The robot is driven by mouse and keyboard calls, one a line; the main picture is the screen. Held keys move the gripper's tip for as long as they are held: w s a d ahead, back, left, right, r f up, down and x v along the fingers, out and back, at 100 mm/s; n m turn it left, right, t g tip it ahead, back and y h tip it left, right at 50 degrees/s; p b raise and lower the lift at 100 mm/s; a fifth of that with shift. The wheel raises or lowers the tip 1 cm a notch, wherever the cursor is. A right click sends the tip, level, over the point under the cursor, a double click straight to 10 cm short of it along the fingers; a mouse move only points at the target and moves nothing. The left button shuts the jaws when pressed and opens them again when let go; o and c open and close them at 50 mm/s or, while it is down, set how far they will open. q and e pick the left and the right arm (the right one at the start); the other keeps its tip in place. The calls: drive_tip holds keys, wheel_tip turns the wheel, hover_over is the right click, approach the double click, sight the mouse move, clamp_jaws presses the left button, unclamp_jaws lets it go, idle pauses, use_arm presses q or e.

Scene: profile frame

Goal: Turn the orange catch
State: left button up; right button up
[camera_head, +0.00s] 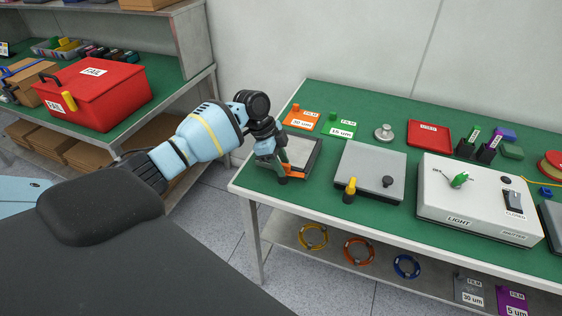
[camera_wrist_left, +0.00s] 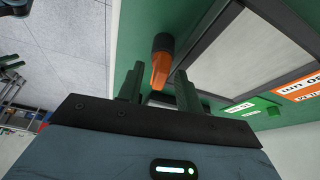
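The orange catch (camera_head: 294,171) is at the front edge of a dark frame (camera_head: 305,147) with a grey panel, at the left end of the green-topped table. In the left wrist view the catch (camera_wrist_left: 160,71) shows as an orange bar with a dark knob at its end. My left gripper (camera_head: 283,175) is at the catch. In the left wrist view its two fingers (camera_wrist_left: 158,88) stand on either side of the orange bar, with visible gaps, so it looks open. Whether a finger touches the bar I cannot tell. My right gripper is not in view.
Orange and green film cards (camera_head: 301,118) lie behind the frame. A grey plate (camera_head: 370,170) with a yellow-topped peg (camera_head: 350,188) is to its right, then a white light box (camera_head: 480,200). A red box (camera_head: 95,92) stands on the left bench.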

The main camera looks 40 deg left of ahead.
use_arm(q)
drive_tip(key=shift+r, duration=0.1)
drive_tip(key=v, duration=0.7)
drive_tip(key=shift+a+r, duration=0.2)
drive_tip(key=shift+r, duration=0.1)
idle(0.4)
